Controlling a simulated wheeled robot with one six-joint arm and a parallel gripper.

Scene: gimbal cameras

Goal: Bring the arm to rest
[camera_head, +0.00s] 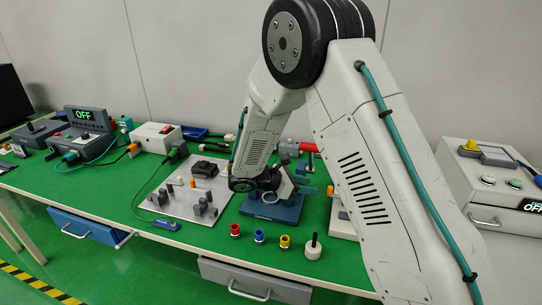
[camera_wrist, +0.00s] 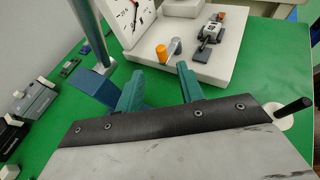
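My arm (camera_head: 365,150) reaches forward from the right side of the head view and bends down over the green table (camera_head: 115,185). Its wrist is low over the middle of the table, near a blue stand (camera_head: 272,209). In the wrist view my gripper (camera_wrist: 160,88) shows two teal fingers standing apart, with only green table visible between them. It is open and empty. Beyond the fingers is a white block with an orange cylinder (camera_wrist: 161,53) and a grey cylinder. In the head view the fingers are largely hidden by the wrist.
A grey pegboard (camera_head: 178,206) lies left of the wrist. Red (camera_head: 235,231), blue (camera_head: 259,237) and yellow (camera_head: 285,242) small parts and a white holder (camera_head: 313,247) line the front edge. A blue drawer (camera_head: 86,227) stands open. A control box (camera_head: 495,185) is at right.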

